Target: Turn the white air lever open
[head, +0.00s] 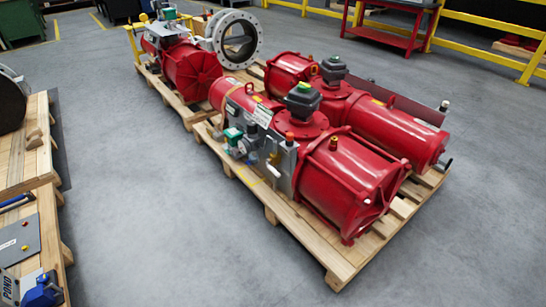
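A red valve actuator (345,180) lies on a wooden pallet (300,228) in the middle of the head view. On its near left side is a grey plate with small air fittings. My gripper is not in view, and nothing is seen touching the lever.
A second red actuator (390,125) lies behind on the same pallet. Another red actuator (192,68) and a grey flanged valve (238,40) stand farther back. Pallets (28,150) line the left edge. Grey floor (150,200) is clear between. Yellow rails (480,22) run behind.

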